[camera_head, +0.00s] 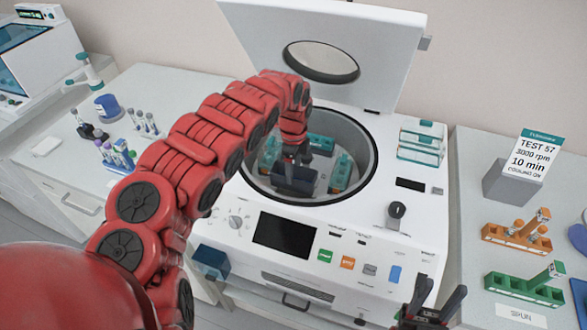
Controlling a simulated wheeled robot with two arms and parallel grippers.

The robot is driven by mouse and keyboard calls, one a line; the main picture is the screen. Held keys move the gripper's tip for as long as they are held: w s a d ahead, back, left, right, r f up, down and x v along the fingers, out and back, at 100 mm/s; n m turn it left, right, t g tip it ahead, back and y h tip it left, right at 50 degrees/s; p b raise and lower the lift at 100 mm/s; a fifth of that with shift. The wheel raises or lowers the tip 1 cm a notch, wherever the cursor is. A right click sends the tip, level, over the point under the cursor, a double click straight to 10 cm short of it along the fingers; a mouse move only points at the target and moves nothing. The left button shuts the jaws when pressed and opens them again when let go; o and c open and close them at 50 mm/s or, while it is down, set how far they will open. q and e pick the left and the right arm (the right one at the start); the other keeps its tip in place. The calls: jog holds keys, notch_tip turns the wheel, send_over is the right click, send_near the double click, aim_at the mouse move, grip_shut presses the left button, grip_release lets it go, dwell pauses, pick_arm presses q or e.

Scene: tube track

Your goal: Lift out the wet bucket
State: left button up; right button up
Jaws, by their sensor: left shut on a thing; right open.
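The white centrifuge (333,240) stands open, and its round bowl (368,165) holds several buckets. A dark blue-grey bucket (294,182) is at the near side of the bowl. My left gripper (297,157) reaches into the bowl from above and is shut on this dark bucket. I cannot tell whether the bucket is clear of its seat, and no wetness is visible on it. Teal buckets (341,172) sit at the right, back and left of the bowl, the left one partly hidden by my arm. My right gripper (438,296) is open and empty at the bottom, in front of the centrifuge.
The raised lid (375,35) stands behind the bowl. On the right bench are a sign (530,157), an orange rack (517,238) and a green rack (524,290). Tube racks (118,155) and a blue-lidded container (108,108) stand on the left bench.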

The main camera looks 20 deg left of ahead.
pick_arm(q)
notch_tip(320, 180, up, 6)
jog(key=p, duration=0.3)
jog(key=shift+r+p, duration=0.25)
jog(key=shift+p, duration=0.1)
